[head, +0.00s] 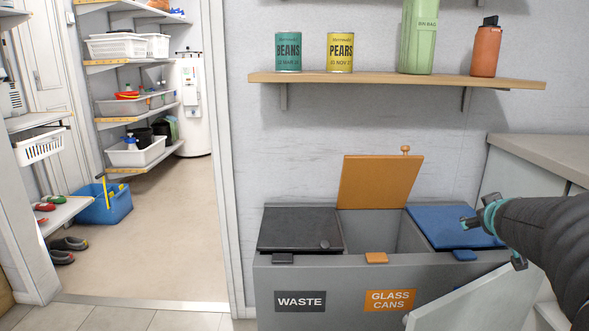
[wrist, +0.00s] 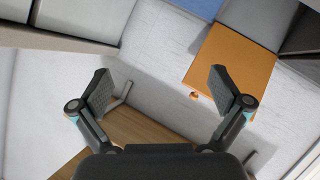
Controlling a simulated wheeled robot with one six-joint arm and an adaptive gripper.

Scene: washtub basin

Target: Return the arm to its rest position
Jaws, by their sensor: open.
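My gripper (head: 491,243) is open and empty. It reaches in from the right edge in the head view, in front of the blue lid (head: 440,222) of the grey sorting bin. In the wrist view my gripper (wrist: 160,88) has its two fingers spread wide with nothing between them. Beyond them are the pale wall and the raised orange lid (wrist: 236,55). My dark arm covers part of the right side in the head view.
The bin (head: 345,270) has its orange lid (head: 378,182) up, and its black lid (head: 300,228) and blue lid down. A pale panel (head: 480,300) stands below my arm.

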